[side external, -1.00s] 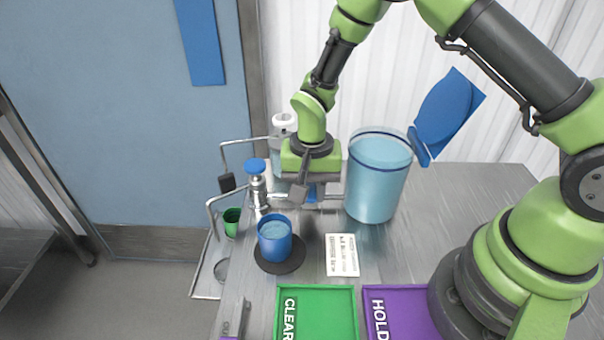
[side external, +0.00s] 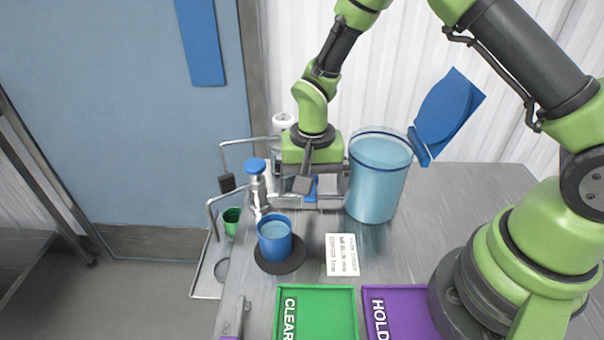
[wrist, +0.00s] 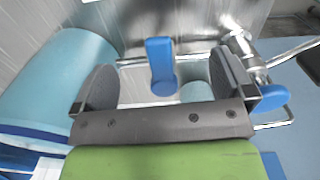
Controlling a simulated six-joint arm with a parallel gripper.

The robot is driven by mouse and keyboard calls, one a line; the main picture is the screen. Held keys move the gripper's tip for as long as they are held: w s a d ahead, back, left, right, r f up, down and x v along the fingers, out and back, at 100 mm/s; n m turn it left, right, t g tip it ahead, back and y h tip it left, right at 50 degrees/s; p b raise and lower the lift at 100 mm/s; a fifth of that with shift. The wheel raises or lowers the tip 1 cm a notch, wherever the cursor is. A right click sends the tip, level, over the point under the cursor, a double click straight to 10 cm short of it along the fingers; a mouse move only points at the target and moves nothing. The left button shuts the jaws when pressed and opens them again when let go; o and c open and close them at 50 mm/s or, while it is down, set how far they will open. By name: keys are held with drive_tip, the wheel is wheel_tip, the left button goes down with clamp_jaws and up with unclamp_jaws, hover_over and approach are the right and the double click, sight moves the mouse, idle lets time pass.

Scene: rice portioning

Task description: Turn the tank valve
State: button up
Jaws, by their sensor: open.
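The tank (side external: 376,182) is a light blue cylinder with a dark blue band near its top, standing at the back of the table. It also shows at the left of the wrist view (wrist: 55,80). The valve handle (wrist: 161,62) is a blue lever on the metal pipework left of the tank; in the side view, its blue (side external: 311,190) shows between the fingers. My gripper (side external: 316,185) is low over this pipework, pointing down. In the wrist view, my gripper (wrist: 165,85) is open, with the handle between its fingers and a gap on both sides.
A blue-topped metal fitting (side external: 256,178) stands close left of my gripper. A blue cup (side external: 274,246) sits on a dark round pad (side external: 284,268) in front. A white card (side external: 342,254), green tray (side external: 341,290) and purple tray (side external: 407,290) lie nearer.

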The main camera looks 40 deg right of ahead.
drive_tip(key=shift+r, duration=3.2)
drive_tip(key=shift+r, duration=0.15)
drive_tip(key=s+d+r+n+t+y, duration=0.1)
drive_tip(key=s+r+t, duration=0.1)
drive_tip(key=s+r, duration=0.45)
drive_tip(key=s+d+r+n+t, duration=0.1)
drive_tip(key=s+r+t, duration=0.25)
drive_tip(key=r, duration=0.65)
drive_tip(key=s+r+n+t+y, duration=0.1)
drive_tip(key=s+r+n, duration=0.1)
drive_tip(key=s, duration=0.6)
drive_tip(key=shift+d+t, duration=0.2)
drive_tip(key=shift+t, duration=0.15)
